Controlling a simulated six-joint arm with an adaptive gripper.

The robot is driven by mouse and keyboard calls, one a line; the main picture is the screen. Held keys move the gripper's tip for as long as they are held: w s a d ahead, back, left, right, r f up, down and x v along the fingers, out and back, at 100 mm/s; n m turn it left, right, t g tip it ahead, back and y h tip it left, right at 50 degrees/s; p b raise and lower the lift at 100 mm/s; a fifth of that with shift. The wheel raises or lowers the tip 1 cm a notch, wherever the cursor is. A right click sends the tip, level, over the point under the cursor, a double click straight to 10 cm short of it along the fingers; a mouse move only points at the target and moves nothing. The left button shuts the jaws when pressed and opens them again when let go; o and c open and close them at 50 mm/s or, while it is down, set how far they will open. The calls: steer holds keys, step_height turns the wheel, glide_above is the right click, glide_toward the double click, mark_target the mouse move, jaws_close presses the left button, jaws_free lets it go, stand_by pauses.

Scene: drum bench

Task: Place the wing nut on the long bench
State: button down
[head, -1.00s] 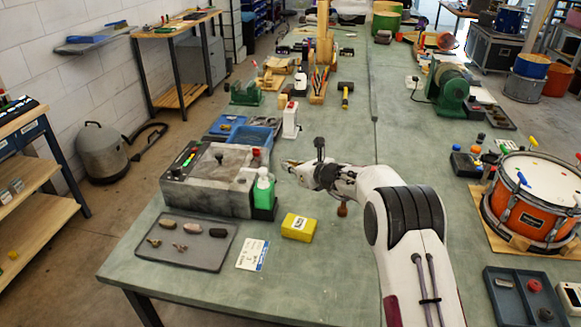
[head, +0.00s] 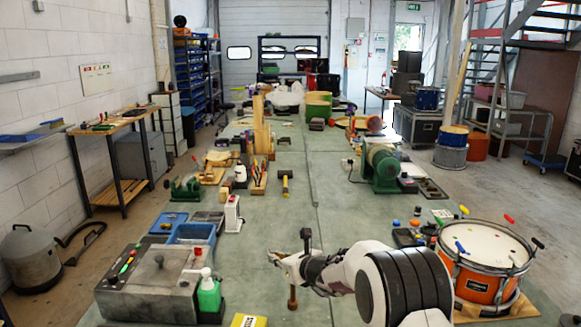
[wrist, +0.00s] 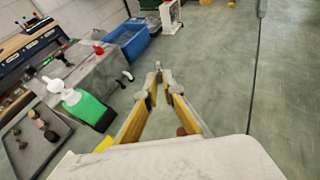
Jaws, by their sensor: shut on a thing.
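My gripper (head: 272,256) is over the near part of the long bench (head: 305,180), right of the green bottle. In the wrist view its two yellow-sided fingers (wrist: 158,72) come together at the tips on a small, pale thing (wrist: 158,66). This appears to be the wing nut, but its shape is too small to make out. The bench's green top shows beyond the fingertips in the wrist view. I cannot tell the exact height above it.
A grey control box (head: 150,285), green bottle (head: 208,293) and yellow box (head: 248,321) stand at left. A brown upright piece (head: 292,298) is close to my gripper. A drum (head: 484,262) stands at right. The bench middle is largely clear.

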steer(key=s+d+r+m+h, duration=0.1)
steer(key=s+d+m+h, duration=0.1)
steer(key=s+d, duration=0.4)
steer(key=s+d+r+m+t+h, duration=0.1)
steer(key=s+d, duration=0.5)
steer(key=d, duration=0.6)
steer(key=s+d+r+m+t+h, duration=0.1)
steer(key=s+d+m+h, duration=0.2)
steer(key=s+d, duration=0.4)
steer(key=d+h, duration=0.1)
steer(key=d, duration=0.2)
steer(key=shift+r+m, duration=0.15)
steer(key=shift+m, duration=0.25)
steer(key=shift+d, duration=0.1)
steer(key=w+d+f, duration=0.3)
steer(key=w+d, duration=0.4)
steer(key=d, duration=0.2)
steer(key=w+d+f, duration=0.3)
steer(key=w+d, duration=0.4)
steer(key=d, duration=0.2)
steer(key=shift+w+d+f, duration=0.15)
steer(key=shift+w+f, duration=0.05)
steer(key=shift+f, duration=0.2)
